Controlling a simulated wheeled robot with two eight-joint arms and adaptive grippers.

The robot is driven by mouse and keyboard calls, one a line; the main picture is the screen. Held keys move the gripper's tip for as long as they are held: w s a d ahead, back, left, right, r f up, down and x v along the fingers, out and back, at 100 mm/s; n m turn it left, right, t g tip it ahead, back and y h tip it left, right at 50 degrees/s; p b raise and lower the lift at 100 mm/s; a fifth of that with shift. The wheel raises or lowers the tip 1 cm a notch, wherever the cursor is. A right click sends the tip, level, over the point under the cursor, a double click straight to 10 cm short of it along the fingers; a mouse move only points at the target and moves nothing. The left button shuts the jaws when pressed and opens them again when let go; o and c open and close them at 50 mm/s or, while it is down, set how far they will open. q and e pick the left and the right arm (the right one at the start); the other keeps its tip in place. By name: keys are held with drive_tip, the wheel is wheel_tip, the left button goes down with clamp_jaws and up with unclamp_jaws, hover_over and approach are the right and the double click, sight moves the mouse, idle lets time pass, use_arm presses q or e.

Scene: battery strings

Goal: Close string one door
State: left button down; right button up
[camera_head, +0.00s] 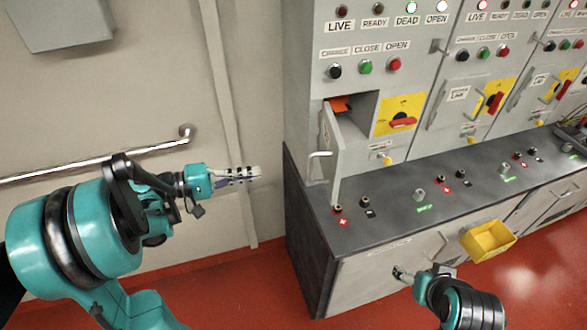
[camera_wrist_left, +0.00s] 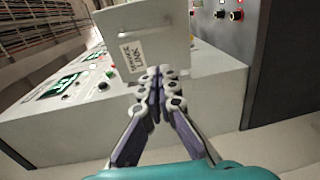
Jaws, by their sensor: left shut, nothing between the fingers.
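The string one door (camera_head: 343,150) is the leftmost small grey door on the cabinet. It stands open, swung outward, with its handle (camera_head: 318,160) on the left side. The compartment behind it shows an orange part (camera_head: 341,104). My left gripper (camera_head: 256,173) is shut and empty, left of the door and apart from it in the head view. In the left wrist view, the closed fingertips (camera_wrist_left: 160,75) overlap a pale panel with a label (camera_wrist_left: 148,28), seemingly this door; contact cannot be told. My right gripper (camera_head: 398,272) is low in front of the cabinet; its finger state is unclear.
A dark counter (camera_head: 395,210) with terminals runs below the doors. A yellow bin (camera_head: 488,241) hangs on its front, beside my right arm. Neighbouring string doors (camera_head: 462,105) are shut. A wall rail (camera_head: 100,162) runs behind my left arm. Red floor lies in front.

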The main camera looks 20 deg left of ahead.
sight(319, 154)
use_arm(q)
drive_tip(key=w+d+h+b, duration=0.1)
drive_tip(key=w+d, duration=0.3)
drive_tip(key=d, duration=0.6)
drive_tip(key=shift+d+r+b, duration=0.2)
drive_tip(key=shift+r+b, duration=0.25)
drive_tip(key=shift+b, duration=0.25)
drive_tip(key=shift+d, duration=0.1)
